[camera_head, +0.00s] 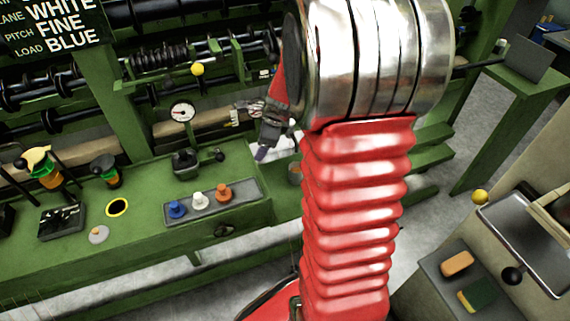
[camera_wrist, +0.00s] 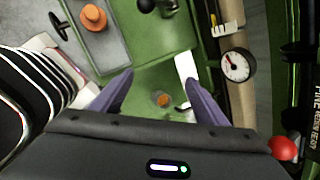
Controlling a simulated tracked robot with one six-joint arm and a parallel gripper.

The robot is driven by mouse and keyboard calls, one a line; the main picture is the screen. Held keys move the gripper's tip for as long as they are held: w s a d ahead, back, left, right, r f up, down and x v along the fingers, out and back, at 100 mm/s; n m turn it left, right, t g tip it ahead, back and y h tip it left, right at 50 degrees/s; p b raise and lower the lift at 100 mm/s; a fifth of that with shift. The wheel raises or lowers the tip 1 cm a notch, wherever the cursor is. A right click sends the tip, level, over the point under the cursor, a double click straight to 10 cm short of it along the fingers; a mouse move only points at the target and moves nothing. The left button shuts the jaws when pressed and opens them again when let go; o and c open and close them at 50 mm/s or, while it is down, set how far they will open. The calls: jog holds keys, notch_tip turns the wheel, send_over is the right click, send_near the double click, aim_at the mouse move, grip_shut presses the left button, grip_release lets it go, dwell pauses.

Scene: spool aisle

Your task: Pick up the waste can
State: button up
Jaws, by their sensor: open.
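A small round can with orange-brown contents, likely the waste can (camera_wrist: 162,99), shows between my fingers in the wrist view, on a green surface. In the head view what seems to be the same can (camera_head: 294,172) is partly hidden behind my red arm, at the right end of the green bench. My gripper (camera_wrist: 158,79) is open and empty, with its two purple fingers apart on either side of the can in the picture. In the head view my gripper (camera_head: 262,153) hangs above the bench, fingers pointing down. I cannot tell its exact height over the can.
A tray (camera_head: 254,192) with blue, white and orange knobs lies left of the can. A dial gauge (camera_head: 182,111) and a white-and-yellow label stand close by. A red ball (camera_wrist: 283,148) is at the right in the wrist view. Green machine framework rises behind.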

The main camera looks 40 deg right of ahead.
jog(key=s+d+f+m+g+h, duration=0.1)
jog(key=s+d+f+m, duration=0.1)
jog(key=d+f+m, duration=1)
jog(key=d+f, duration=0.3)
jog(key=f, duration=0.1)
jog(key=shift+m, duration=0.4)
jog(key=shift+f, duration=0.1)
jog(key=x, duration=0.8)
jog(key=shift+w+d+f, duration=0.15)
jog(key=shift+f, duration=0.05)
jog(key=shift+x, duration=2.6)
jog(key=shift+c, duration=0.6)
